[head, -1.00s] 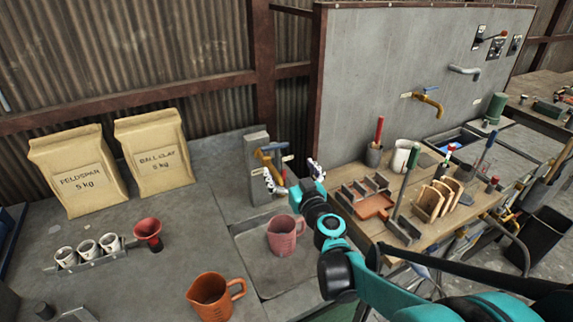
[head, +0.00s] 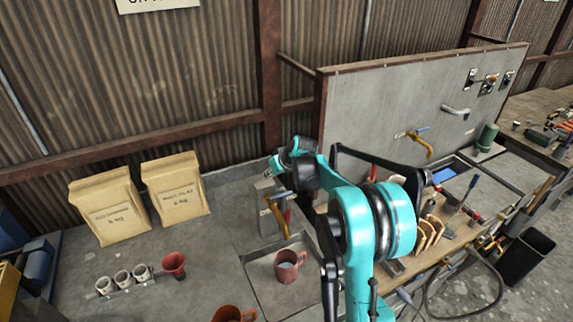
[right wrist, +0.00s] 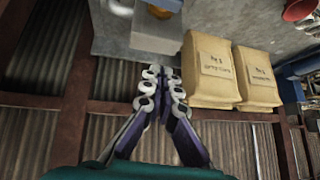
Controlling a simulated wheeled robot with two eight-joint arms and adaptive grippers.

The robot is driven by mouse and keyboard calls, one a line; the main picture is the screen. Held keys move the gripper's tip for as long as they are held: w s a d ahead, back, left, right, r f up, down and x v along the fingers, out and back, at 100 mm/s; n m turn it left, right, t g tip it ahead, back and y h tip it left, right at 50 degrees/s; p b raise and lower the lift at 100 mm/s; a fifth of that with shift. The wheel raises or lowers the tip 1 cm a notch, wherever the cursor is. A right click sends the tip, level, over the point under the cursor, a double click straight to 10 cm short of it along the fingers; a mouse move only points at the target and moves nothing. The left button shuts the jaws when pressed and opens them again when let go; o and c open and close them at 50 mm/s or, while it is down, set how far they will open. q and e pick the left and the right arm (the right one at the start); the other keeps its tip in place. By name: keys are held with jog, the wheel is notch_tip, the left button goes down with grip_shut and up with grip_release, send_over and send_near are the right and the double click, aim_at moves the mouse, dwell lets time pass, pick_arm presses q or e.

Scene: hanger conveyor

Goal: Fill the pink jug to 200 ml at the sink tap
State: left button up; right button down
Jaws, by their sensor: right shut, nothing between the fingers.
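The pink jug (head: 289,268) stands upright in the sink basin (head: 253,284), below the tap. Its handle points right; I cannot tell its water level or whether water runs. The brass sink tap (head: 274,214) with a blue lever (head: 276,195) sits on a grey post (head: 264,186). My right arm rises in front of the sink. In the head view its fingers are not clear behind the teal wrist. In the right wrist view, my right gripper (right wrist: 160,82) is shut and empty, apart from the grey post (right wrist: 155,38). My left gripper is out of view.
An orange jug (head: 234,314) is cut off at the bottom edge. A red funnel (head: 174,264) and several small cups (head: 122,279) stand left of the sink. Two paper sacks (head: 175,188) stand at the wall. A wooden bench with tools (head: 430,235) is on the right.

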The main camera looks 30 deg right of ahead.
jog(key=d+r+m+g+h+p, duration=0.2)
jog(key=d+r+g+p, duration=0.1)
jog(key=d+p, duration=0.2)
pick_arm(q)
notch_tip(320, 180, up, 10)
jog(key=p, duration=0.2)
jog(key=shift+p, duration=0.35)
pick_arm(e)
notch_tip(320, 180, down, 10)
jog(key=s, duration=0.1)
jog(key=shift+s+d+g+h, duration=0.3)
jog(key=shift+d+g, duration=0.1)
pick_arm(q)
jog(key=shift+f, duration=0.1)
